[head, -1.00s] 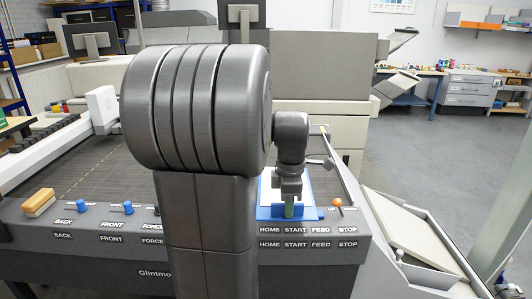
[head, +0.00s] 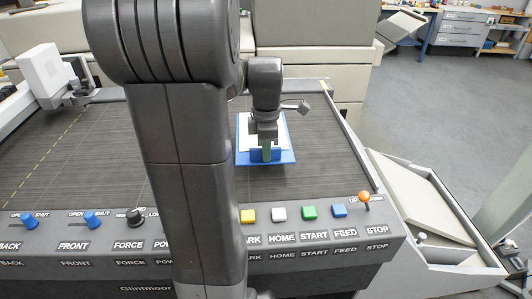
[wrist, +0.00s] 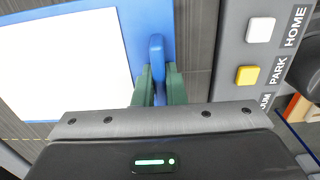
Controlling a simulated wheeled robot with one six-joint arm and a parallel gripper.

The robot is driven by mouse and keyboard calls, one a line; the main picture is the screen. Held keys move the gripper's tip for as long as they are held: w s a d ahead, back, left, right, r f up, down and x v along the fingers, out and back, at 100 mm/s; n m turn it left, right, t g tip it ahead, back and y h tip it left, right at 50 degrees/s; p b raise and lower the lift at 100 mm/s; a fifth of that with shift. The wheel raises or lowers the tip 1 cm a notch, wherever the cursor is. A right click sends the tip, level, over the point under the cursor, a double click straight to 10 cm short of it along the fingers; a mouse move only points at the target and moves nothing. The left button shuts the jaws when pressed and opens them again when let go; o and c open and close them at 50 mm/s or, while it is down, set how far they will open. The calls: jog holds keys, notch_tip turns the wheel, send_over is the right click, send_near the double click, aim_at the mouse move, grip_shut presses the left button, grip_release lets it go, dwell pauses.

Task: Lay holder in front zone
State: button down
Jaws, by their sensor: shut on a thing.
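The holder (head: 284,157) is a flat blue board with a white sheet on it and an upright blue handle (wrist: 157,52) at its near edge. My gripper (head: 266,152) is shut on this handle, with one green fingertip on each side of it in the wrist view (wrist: 158,82). The holder is over the right part of the dark ribbed cutting bed (head: 300,105), behind the button row. I cannot tell if it touches the bed. My arm covers part of the bed to its left.
Blue levers (head: 92,219) stand at left. A white carriage (head: 45,68) is at the far left. Bed right of the holder is clear.

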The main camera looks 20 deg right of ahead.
aim_at(266, 178)
jog(key=shift+f, duration=3.2)
jog(key=shift+f, duration=0.1)
jog(key=c, duration=1.5)
grip_release()
notch_tip(266, 178, up, 12)
jog(key=shift+r, duration=0.15)
